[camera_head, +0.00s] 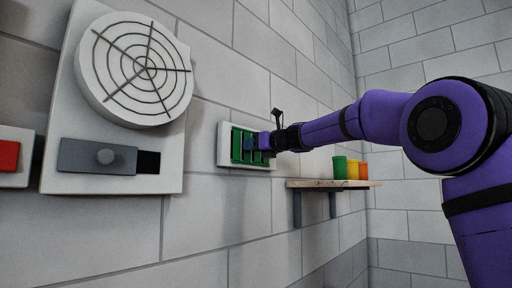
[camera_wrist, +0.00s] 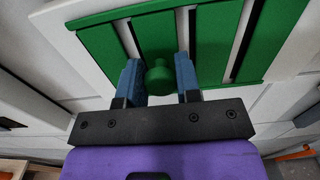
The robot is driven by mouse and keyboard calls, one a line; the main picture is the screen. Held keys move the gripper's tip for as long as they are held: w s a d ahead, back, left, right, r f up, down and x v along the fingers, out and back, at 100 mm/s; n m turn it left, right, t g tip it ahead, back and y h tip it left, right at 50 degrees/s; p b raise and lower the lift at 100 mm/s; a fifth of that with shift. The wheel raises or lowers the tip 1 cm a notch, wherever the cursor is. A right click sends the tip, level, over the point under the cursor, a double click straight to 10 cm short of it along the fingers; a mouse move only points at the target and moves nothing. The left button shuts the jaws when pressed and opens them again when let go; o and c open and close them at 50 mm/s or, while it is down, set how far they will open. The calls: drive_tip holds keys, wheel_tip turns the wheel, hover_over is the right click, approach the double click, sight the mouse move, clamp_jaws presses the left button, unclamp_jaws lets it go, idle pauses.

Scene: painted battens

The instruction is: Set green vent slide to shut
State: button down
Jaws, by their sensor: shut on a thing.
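The green vent slide (camera_head: 237,145) sits in a white frame (camera_head: 224,144) on the wall. In the wrist view the slide (camera_wrist: 213,40) shows green slats with narrow dark and pale gaps between them. A round green knob (camera_wrist: 159,77) stands out from it.
Left of the vent, a white panel (camera_head: 60,120) carries a round grille (camera_head: 118,65) and a grey slider (camera_head: 85,157) with a dark gap at its right. A red piece (camera_head: 8,155) is at the far left. A shelf (camera_head: 310,184) below right holds green, yellow and orange cups (camera_head: 340,167).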

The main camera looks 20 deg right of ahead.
drive_tip(key=shift+s+a, duration=0.35)
drive_tip(key=shift+a, duration=0.2)
drive_tip(key=shift+f, duration=0.1)
drive_tip(key=c, duration=0.8)
unclamp_jaws()
drive_tip(key=shift+a, duration=0.1)
drive_tip(key=shift+s, duration=0.1)
drive_tip(key=v, duration=1)
drive_tip(key=shift+s+d, duration=0.3)
